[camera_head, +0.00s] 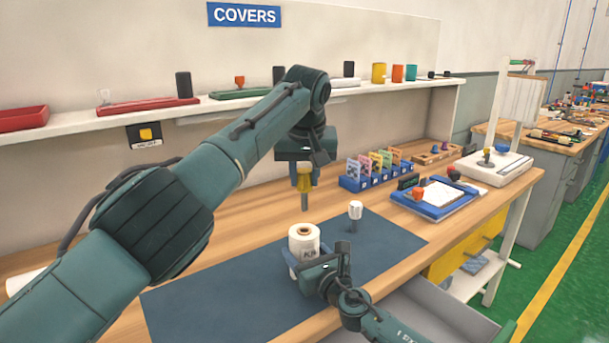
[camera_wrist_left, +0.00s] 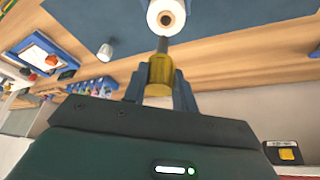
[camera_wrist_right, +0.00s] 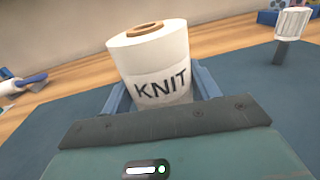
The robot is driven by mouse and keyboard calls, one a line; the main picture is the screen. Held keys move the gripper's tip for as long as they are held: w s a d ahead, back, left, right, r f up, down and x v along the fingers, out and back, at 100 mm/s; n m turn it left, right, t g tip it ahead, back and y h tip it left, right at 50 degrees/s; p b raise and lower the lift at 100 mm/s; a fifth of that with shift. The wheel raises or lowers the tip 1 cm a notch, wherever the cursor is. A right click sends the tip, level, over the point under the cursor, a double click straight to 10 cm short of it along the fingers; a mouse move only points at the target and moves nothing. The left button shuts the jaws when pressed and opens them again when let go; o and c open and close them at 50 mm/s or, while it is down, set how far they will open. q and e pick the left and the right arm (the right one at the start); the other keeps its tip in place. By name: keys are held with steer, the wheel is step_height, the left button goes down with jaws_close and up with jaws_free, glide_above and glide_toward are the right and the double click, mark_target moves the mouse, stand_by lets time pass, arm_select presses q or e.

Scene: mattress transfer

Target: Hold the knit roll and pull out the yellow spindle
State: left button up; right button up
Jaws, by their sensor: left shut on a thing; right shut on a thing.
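The white knit roll (camera_head: 304,240) stands upright on the dark blue mat (camera_head: 220,290), with a label reading KNIT on its side in the right wrist view (camera_wrist_right: 150,68). My right gripper (camera_head: 300,262) is shut on the roll, one finger on each side. The yellow spindle (camera_head: 304,183) is in my left gripper (camera_head: 302,172), held above the mat with its grey shaft pointing down. In the left wrist view the fingers are shut around its yellow handle (camera_wrist_left: 158,76). The shaft tip is clear of the roll, whose brown-rimmed core hole shows open.
A white-capped peg (camera_head: 355,212) stands on the mat right of the roll. A blue card rack (camera_head: 375,175) and a blue tray (camera_head: 438,197) sit behind and right. A shelf (camera_head: 220,105) runs above the bench. A grey open drawer (camera_head: 430,315) lies below the front edge.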

steer(key=o, duration=1.3)
